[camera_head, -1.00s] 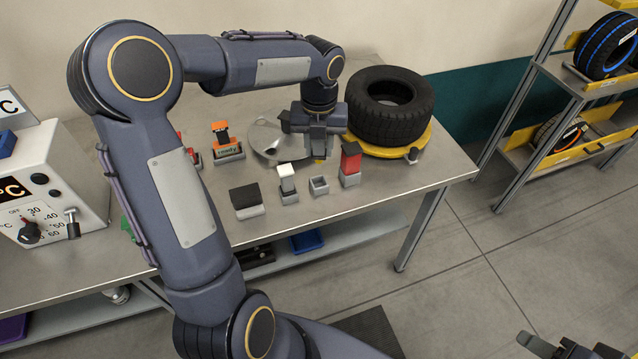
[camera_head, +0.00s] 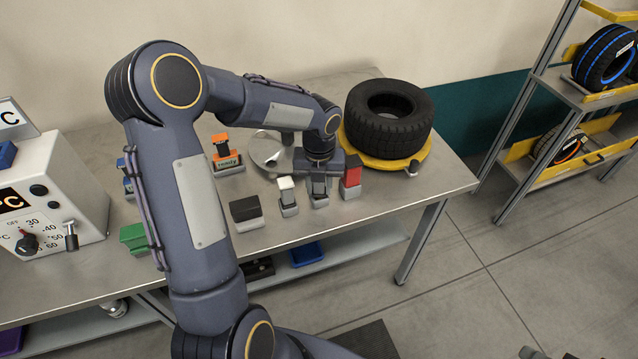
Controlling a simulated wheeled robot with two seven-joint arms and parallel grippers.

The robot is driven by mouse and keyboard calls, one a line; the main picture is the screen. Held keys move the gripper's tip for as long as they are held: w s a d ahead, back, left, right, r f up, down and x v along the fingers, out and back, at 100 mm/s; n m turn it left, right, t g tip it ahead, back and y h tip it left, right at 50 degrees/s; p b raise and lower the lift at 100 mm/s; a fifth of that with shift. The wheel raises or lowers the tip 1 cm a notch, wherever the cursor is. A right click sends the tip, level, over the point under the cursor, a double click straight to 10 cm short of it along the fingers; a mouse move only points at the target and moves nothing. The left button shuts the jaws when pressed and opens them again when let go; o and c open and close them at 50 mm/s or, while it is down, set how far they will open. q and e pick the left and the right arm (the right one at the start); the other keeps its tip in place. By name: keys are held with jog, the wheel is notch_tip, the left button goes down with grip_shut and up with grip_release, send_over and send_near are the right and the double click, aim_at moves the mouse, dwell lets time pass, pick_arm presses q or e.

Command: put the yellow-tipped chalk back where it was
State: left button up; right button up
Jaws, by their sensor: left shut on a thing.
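My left gripper (camera_head: 318,186) points down at the small grey holder (camera_head: 320,202), between the white-topped block and the red block. It is shut on the yellow-tipped chalk, which its fingers hide in this view. I cannot tell how far the chalk sits inside the holder. Only slivers of my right gripper (camera_head: 548,354) show at the bottom right edge, and its jaws cannot be made out.
A white-topped block (camera_head: 287,184) and a red block (camera_head: 352,168) stand close on either side. A black-topped block (camera_head: 245,207) is further left. A tyre (camera_head: 390,115) lies on a yellow turntable (camera_head: 418,155) behind. A round metal plate (camera_head: 263,150) is behind my wrist.

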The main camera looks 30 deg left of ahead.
pick_arm(q)
jog(key=shift+s+f, duration=0.15)
jog(key=shift+f, duration=0.35)
jog(key=o, duration=0.9)
